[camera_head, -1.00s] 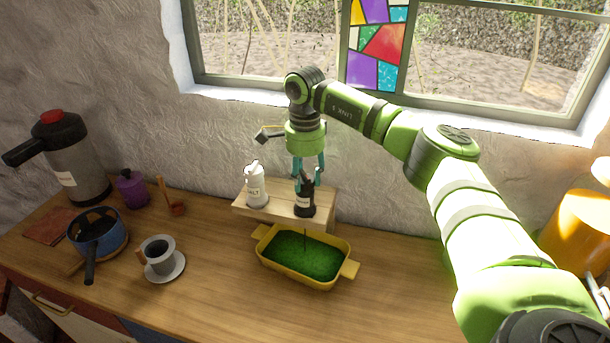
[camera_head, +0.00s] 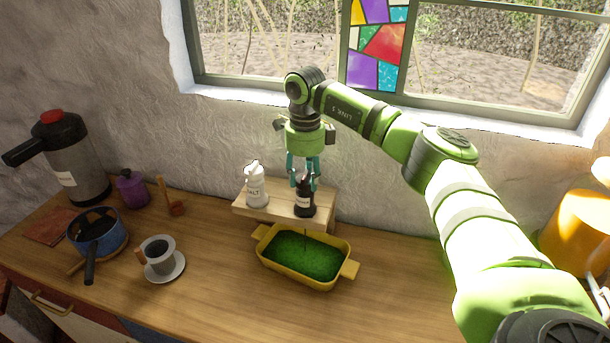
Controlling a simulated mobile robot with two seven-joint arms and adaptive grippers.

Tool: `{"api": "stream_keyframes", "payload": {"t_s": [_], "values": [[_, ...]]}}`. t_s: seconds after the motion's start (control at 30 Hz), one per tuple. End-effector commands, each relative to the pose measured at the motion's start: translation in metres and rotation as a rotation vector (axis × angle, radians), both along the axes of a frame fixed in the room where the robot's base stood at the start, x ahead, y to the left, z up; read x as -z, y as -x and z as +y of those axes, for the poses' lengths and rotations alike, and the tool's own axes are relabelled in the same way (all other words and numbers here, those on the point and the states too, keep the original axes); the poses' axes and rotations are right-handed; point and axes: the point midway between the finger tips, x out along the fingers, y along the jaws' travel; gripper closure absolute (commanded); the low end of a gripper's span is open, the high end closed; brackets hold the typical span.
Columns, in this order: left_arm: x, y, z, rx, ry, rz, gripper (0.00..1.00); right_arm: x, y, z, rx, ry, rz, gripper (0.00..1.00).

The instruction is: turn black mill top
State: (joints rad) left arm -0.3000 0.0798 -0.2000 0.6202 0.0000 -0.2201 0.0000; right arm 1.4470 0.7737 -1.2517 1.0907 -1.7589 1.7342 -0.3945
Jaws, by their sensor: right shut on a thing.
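The black mill (camera_head: 304,203) stands upright at the right end of a small wooden shelf, with a pale label on its front. My right gripper (camera_head: 304,183) comes down on it from above, its teal fingers shut on the mill's dark top. The fingers hide part of the top. The white salt mill (camera_head: 256,186) stands on the same shelf to the left, apart from the gripper. My left gripper is not in view.
The wooden shelf (camera_head: 277,215) stands against the rough wall. A yellow dish (camera_head: 318,281) with green contents sits in front of it. A cup on a saucer (camera_head: 167,278), a blue pot (camera_head: 98,237), a purple jar (camera_head: 131,190) and a grey jug (camera_head: 72,160) stand left. Counter right of the dish is clear.

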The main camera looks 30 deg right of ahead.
Motion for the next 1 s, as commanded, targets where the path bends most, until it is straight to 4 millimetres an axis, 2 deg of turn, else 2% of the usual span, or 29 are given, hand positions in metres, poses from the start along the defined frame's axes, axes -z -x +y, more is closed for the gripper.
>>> {"api": "stream_keyframes", "payload": {"t_s": [0.57,0.6,0.63,0.67,1.0], "values": [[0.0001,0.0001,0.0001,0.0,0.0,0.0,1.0,0.0006,0.0003,-0.0005,0.032,0.001,0.002,0.9],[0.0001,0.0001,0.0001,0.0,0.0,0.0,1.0,0.0006,0.0003,-0.0005,0.032,0.001,0.002,0.49],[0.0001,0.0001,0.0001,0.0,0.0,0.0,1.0,0.0006,0.0003,-0.0005,0.032,0.001,0.002,0.37],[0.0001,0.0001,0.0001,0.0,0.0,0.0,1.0,0.0006,0.0003,-0.0005,0.032,0.001,0.002,0.33],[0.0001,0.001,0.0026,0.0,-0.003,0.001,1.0,-0.001,0.0,-0.0003,0.031,0.0,0.0,0.33]]}}
